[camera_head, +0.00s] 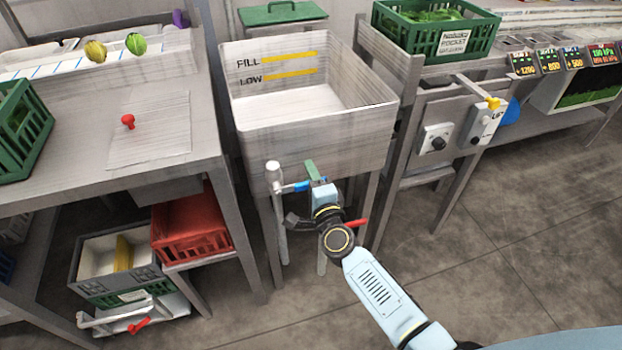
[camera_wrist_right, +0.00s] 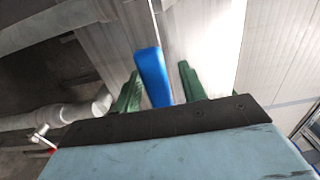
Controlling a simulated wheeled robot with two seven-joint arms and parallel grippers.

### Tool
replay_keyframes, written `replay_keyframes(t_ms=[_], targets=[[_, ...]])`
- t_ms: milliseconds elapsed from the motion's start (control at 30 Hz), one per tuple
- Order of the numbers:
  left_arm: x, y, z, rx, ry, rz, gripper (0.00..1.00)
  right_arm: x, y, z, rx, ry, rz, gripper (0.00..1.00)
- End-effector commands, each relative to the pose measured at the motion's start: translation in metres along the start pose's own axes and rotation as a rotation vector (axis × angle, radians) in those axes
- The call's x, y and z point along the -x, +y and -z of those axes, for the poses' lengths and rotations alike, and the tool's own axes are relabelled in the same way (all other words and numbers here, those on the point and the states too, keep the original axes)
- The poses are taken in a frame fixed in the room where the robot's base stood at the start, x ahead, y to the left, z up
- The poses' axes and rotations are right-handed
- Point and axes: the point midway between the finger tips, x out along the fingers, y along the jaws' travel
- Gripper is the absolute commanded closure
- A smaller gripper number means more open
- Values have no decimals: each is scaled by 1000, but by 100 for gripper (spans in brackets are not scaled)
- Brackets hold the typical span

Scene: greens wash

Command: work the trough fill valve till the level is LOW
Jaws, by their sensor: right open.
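The pale trough (camera_head: 300,130) stands in the middle of the head view, with FILL and LOW beside yellow marks (camera_head: 288,75) on its inner back wall. Its floor looks pale, and I cannot make out a water surface. A blue valve handle (camera_head: 301,186) sits by a white pipe (camera_head: 273,175) at the trough's front. My right gripper (camera_head: 312,172) is at this handle. In the right wrist view the blue handle (camera_wrist_right: 152,75) stands between the open green fingers (camera_wrist_right: 158,88), with gaps visible on both sides. My left gripper is out of view.
A red lever (camera_head: 357,223) shows beside my right wrist, below the trough. A panel with a dark knob (camera_head: 438,144) is at right. Bare floor lies at lower right.

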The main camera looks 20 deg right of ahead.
Motion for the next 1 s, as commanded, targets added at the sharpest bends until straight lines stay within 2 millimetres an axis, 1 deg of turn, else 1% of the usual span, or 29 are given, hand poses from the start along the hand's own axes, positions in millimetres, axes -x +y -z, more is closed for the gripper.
replay_keyframes(t_ms=[200, 233, 533, 567, 933, 967, 1000], targets=[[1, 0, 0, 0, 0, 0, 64, -1, 0, 0, 0, 0, 0, 58], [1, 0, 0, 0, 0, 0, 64, -1, 0, 0, 0, 0, 0, 60], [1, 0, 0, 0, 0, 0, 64, 0, 0, 0, 0, 0, 0, 99], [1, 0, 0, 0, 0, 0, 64, 0, 0, 0, 0, 0, 0, 100], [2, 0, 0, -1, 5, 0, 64, 1, -1, 2, 9, 4, -1, 100], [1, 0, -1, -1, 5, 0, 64, 1, -2, 3, 13, 6, -1, 100], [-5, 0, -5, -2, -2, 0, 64, 2, -2, 5, 19, 9, -1, 100]])
